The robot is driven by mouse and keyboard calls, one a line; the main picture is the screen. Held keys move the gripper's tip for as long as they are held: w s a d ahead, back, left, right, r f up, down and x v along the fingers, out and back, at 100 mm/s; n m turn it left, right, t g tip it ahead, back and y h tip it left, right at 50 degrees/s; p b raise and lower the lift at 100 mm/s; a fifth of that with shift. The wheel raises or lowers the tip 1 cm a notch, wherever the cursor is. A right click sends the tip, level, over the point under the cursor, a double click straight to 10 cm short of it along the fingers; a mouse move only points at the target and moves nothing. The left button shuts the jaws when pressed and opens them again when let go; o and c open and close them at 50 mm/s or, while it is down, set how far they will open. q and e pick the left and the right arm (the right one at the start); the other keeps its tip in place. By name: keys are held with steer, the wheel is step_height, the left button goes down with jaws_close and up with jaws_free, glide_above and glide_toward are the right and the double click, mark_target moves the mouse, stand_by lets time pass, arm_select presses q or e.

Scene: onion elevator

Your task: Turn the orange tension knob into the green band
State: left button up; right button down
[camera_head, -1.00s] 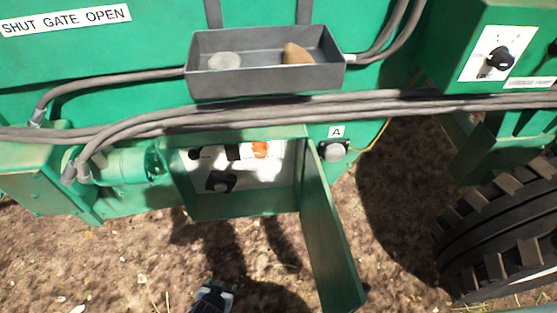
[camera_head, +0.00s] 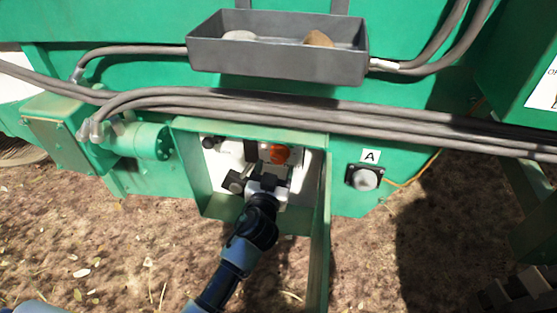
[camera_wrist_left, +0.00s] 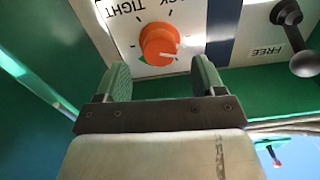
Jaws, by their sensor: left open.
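The orange tension knob (camera_head: 280,154) sits on the white panel inside the open green box. In the left wrist view the knob (camera_wrist_left: 159,44) shows close up, with a pale pointer mark at its lower right and the word TIGHT at its upper left. A small green patch, perhaps part of the green band, shows at its lower left; the rest is hidden or out of frame. My left gripper (camera_wrist_left: 162,78) is open, its fingers apart on either side below the knob, holding nothing. In the head view the left gripper (camera_head: 270,180) reaches into the box. My right gripper is out of view.
The box door (camera_head: 318,240) stands open at the right of the arm. A black lever (camera_wrist_left: 290,18) is beside a FREE label. Thick cables (camera_head: 300,110) run above the box, under a grey tray (camera_head: 280,60) with two stones. A round fitting (camera_head: 366,178) marked A is to the right.

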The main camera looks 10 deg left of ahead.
mark_target(278, 160)
arm_select(q)
steer(key=shift+w, duration=2.05)
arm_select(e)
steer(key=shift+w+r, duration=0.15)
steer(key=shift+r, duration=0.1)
arm_select(q)
steer(key=c, duration=0.9)
steer(key=shift+c, duration=0.2)
